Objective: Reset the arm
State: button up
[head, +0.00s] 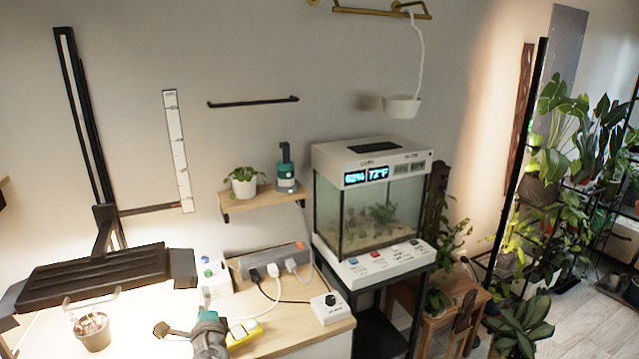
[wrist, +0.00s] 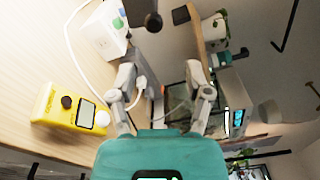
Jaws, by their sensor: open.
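My gripper (head: 207,308) is low in the head view, over the left part of the wooden table, with its teal and grey body at the bottom edge. In the wrist view my gripper (wrist: 160,72) has its two grey fingers spread well apart. Nothing shows held between them; the space between the fingers looks out past the table toward the tank and shelf. The rest of my arm is mostly out of the head view.
A yellow meter (wrist: 72,108) lies beside my gripper. A glass tank (head: 372,212) stands right.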

jog(key=w+d+f+m+g+h+p, duration=0.2)
jog(key=w+d+m+h, duration=0.15)
jog(key=d+m, duration=0.65)
jog(key=w+d+f+m+g+h+p, duration=0.15)
jog(key=d+m+h, duration=0.25)
jog(key=d+m, duration=0.6)
jog(key=w+d+f+m+g+h+p, duration=0.15)
jog(key=w+d+m+h, duration=0.25)
jog(key=d+m, duration=0.55)
jog(key=s+d+f+m+g+y+p, duration=0.1)
jog(key=s+d+m+g, duration=0.4)
jog(key=m, duration=0.8)
jog(key=s+d+f+m+g+y+p, duration=0.2)
jog(key=s+d+m+g+p, duration=0.2)
jog(key=d+m, duration=0.8)
jog(key=s+m+g, duration=0.1)
jog(key=s+g, duration=0.1)
jog(key=shift+s+y, duration=0.3)
jog(key=shift+y, duration=0.05)
